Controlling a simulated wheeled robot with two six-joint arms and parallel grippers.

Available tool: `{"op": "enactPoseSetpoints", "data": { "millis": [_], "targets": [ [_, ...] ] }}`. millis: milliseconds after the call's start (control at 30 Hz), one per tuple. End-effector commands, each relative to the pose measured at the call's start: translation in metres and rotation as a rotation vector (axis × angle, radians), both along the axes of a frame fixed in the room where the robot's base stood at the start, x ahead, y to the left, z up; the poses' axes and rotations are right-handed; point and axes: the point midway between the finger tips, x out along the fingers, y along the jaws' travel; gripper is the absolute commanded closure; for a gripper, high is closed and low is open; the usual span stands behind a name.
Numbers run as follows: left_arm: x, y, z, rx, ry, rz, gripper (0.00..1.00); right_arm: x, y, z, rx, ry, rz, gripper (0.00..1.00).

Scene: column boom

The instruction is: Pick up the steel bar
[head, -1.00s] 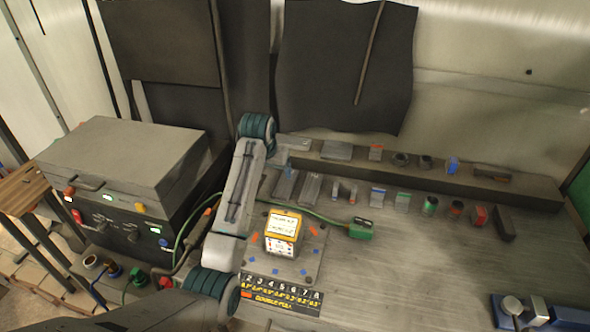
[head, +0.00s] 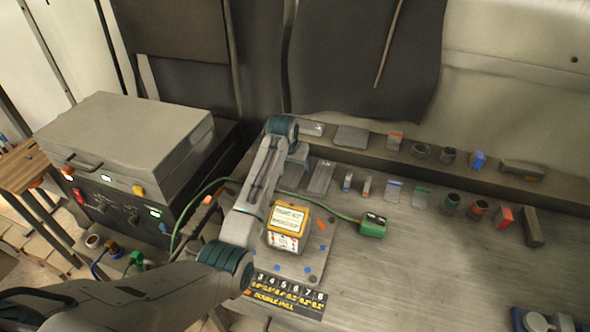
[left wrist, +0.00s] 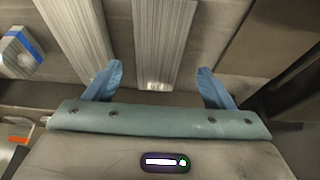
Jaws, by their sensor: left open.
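Two ribbed grey metal bars lie side by side on the bench, and I cannot tell from markings which is the steel bar. In the left wrist view one bar (left wrist: 154,40) lies between my fingers, with a small unreadable mark at its near end. The other bar (left wrist: 78,30) lies left of it, outside the fingers. In the head view the bars appear as a left bar (head: 291,177) and a right bar (head: 320,178). My left gripper (left wrist: 159,72) is open and empty, blue fingertips on both sides of the middle bar. My right gripper is not in view.
A blue-banded block (left wrist: 20,50) lies left of the bars. A yellow-topped box (head: 288,228) and a green connector (head: 373,225) with a cable stand nearer. A raised ledge (head: 375,157) with several parts runs behind.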

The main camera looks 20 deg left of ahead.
Motion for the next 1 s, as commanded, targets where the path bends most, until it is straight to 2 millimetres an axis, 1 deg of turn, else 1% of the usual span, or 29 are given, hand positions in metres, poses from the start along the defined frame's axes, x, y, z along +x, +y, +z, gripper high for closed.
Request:
{"op": "enactPoseSetpoints", "data": {
  "millis": [33,100,200,300,567,600,667,700,767,800,900,1000],
  "targets": [
    [0.001,-0.002,-0.003,-0.001,0.005,0.0,0.24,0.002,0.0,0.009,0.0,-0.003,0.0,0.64],
    [0.004,-0.003,-0.013,-0.001,0.006,0.0,0.24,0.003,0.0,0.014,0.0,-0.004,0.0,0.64],
    [0.009,-0.003,-0.025,0.0,0.003,0.0,0.24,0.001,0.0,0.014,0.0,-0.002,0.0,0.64],
    [0.011,-0.003,-0.032,0.0,0.002,0.0,0.24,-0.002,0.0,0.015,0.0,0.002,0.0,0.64],
    [0.012,-0.003,-0.034,0.0,0.0,0.0,0.24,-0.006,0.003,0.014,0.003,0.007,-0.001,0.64],
    [0.012,-0.003,-0.034,0.0,0.0,0.0,0.31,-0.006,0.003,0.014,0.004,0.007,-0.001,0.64],
    [0.012,-0.003,-0.034,0.0,0.0,0.0,0.43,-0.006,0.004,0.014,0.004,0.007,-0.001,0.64],
    [0.012,-0.003,-0.034,0.0,0.0,0.0,0.51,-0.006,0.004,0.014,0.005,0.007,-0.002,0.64],
    [0.012,-0.003,-0.034,0.0,0.0,0.0,0.63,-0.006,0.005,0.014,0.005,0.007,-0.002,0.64],
    [0.012,-0.003,-0.034,0.0,0.0,0.0,0.71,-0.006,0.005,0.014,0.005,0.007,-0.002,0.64],
    [0.012,-0.003,-0.034,0.0,0.001,0.0,0.89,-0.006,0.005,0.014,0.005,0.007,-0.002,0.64],
    [0.013,-0.003,-0.032,0.0,-0.002,0.0,0.89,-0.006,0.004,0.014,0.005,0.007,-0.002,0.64]
  ]
}}
